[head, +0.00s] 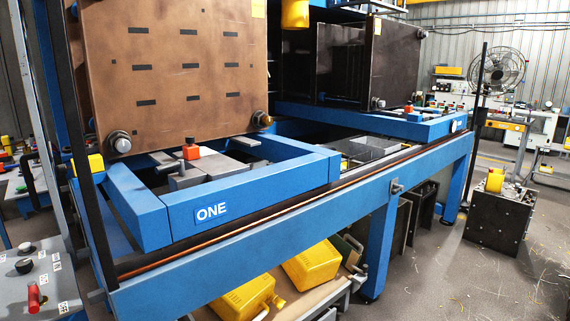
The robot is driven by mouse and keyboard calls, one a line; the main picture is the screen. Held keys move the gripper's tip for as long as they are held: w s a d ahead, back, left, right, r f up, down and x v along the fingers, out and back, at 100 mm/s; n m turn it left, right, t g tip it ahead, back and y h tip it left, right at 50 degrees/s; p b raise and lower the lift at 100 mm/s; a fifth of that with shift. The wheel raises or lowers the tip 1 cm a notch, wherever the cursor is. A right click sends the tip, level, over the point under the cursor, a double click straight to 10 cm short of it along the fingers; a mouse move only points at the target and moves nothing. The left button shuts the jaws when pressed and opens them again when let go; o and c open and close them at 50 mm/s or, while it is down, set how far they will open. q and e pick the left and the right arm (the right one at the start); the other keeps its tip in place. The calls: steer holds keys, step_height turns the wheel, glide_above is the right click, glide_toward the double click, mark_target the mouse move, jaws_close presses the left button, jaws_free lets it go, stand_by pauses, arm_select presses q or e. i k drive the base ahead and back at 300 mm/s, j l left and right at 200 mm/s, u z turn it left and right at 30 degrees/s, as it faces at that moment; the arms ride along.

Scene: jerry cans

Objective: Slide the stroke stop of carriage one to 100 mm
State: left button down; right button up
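Carriage one (155,217) is a blue frame with a white ONE label, on the left of the machine in the head view. A brown plate (180,70) with dark slots stands behind it. A small dark knob or bolt (397,187) is on the front blue rail. I cannot tell which part is the stroke stop, and no 100 mm mark is readable. Neither of my grippers is in view.
A second blue carriage (430,127) stands at the far right of the machine. A control panel (45,270) with knobs and a red lever is at the lower left. Yellow jerry cans (312,265) lie on a shelf below.

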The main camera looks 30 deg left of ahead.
mark_target(191, 151)
steer(key=u, duration=1.75)
